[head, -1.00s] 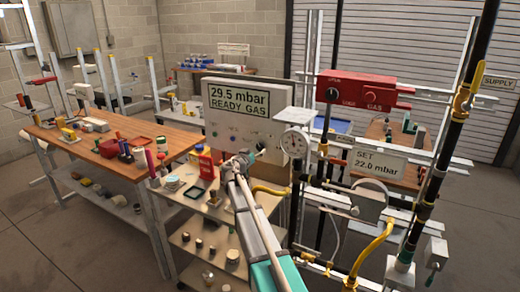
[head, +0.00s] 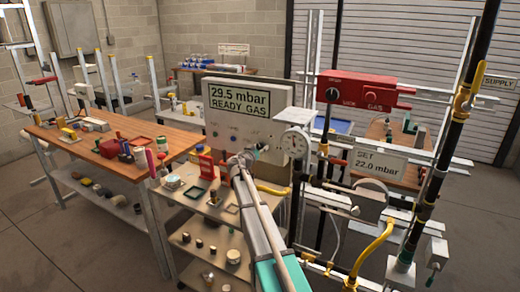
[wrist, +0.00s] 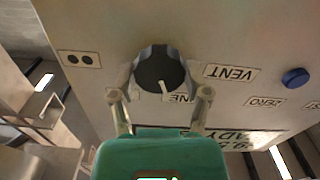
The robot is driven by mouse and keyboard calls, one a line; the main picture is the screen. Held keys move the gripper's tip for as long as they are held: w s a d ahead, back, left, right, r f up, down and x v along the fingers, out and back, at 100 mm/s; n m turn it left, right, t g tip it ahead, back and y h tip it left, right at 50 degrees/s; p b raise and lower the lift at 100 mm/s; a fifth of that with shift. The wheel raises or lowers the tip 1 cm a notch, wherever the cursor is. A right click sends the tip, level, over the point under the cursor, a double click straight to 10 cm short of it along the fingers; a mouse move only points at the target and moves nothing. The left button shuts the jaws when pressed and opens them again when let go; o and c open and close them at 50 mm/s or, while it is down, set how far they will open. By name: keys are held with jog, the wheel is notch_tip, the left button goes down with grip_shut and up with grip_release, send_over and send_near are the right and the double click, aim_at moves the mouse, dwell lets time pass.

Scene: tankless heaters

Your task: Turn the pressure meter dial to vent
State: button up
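The pressure meter (head: 275,95) is a pale box with a screen reading 29.5 mbar READY GAS. In the wrist view its panel is upside down. The dial (wrist: 160,70) is a dark round knob with a white pointer, which points down in the picture, toward a partly hidden label ending in NE. The VENT label (wrist: 232,73) is to the right of the dial. My gripper (wrist: 161,62) has one fingertip on each side of the dial, seemingly closed against it. In the head view my gripper (head: 253,153) is at the panel's lower part, and my arm hides the dial.
A blue button (wrist: 295,78) and a ZERO label (wrist: 265,102) are farther right on the panel. A round gauge (head: 295,142) and pipework stand right of the meter. A wooden bench (head: 90,142) with tools is at left. A small cart (head: 215,210) is below the meter.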

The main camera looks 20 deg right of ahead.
jog(key=c, duration=0.4)
jog(key=shift+n, duration=0.4)
jog(key=n, duration=0.4)
jog(key=shift+w, duration=0.1)
jog(key=n, duration=0.4)
jog(key=shift+n, duration=0.3)
jog(key=o, duration=1.1)
